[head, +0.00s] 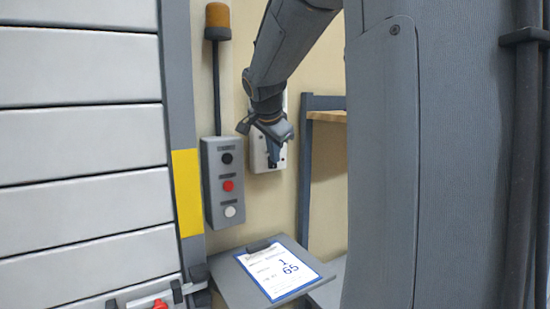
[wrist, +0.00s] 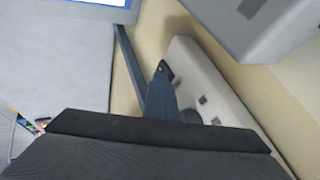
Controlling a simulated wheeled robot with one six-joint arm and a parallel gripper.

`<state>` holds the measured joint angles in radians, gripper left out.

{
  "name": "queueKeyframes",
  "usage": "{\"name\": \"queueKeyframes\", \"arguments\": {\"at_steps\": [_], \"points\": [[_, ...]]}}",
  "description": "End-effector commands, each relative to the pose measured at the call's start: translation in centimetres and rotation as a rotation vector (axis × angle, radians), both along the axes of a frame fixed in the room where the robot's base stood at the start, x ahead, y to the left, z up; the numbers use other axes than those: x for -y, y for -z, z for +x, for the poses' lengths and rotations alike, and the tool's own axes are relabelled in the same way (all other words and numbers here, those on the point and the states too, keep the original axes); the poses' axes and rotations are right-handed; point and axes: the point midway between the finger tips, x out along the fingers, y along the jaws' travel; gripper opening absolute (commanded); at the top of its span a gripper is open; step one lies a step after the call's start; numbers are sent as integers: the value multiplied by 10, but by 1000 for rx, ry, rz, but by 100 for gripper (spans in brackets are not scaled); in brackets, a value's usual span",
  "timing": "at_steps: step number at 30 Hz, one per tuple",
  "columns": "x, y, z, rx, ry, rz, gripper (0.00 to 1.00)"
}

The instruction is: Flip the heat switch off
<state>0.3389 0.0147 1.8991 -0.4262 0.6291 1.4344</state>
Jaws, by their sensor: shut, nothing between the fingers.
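A pale wall-mounted switch box (head: 258,151) is on the beige wall, partly hidden behind my gripper (head: 273,162). The same box (wrist: 206,82) stands tilted in the wrist view, with small dark squares on its face. No heat label can be read, and the switch's position cannot be told. My gripper is shut and empty, pointing down in front of the box in the head view. In the wrist view its narrow dark tip (wrist: 162,72) overlaps the box's near edge. I cannot tell whether it touches the box.
A grey control box (head: 213,201) with black, red and white buttons hangs just left, below an amber beacon (head: 217,17). A clipboard (head: 262,281) rests on a sloped grey stand below. A shelf frame (head: 304,190) stands right. A slatted shutter (head: 80,130) fills the left.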

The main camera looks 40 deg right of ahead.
Motion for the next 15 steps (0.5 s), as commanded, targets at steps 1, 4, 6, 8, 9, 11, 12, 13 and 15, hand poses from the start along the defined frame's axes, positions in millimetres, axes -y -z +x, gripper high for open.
{"name": "queueKeyframes", "arguments": {"at_steps": [1, 4, 6, 8, 9, 11, 12, 13, 15], "points": [[0, 1, 0, -2, 0, 2, 0], [0, 1, 0, -2, 0, 2, 0], [0, 1, 0, -3, -1, 1, 0], [0, 0, -1, -2, 0, 2, 0], [0, -2, 0, -2, 0, 2, 0], [0, -4, 0, -2, 0, 1, 0], [0, -6, 0, -2, 0, 1, 0], [0, -8, 0, -1, 0, 1, 0], [0, -11, 0, -1, 0, 1, 0]]}}
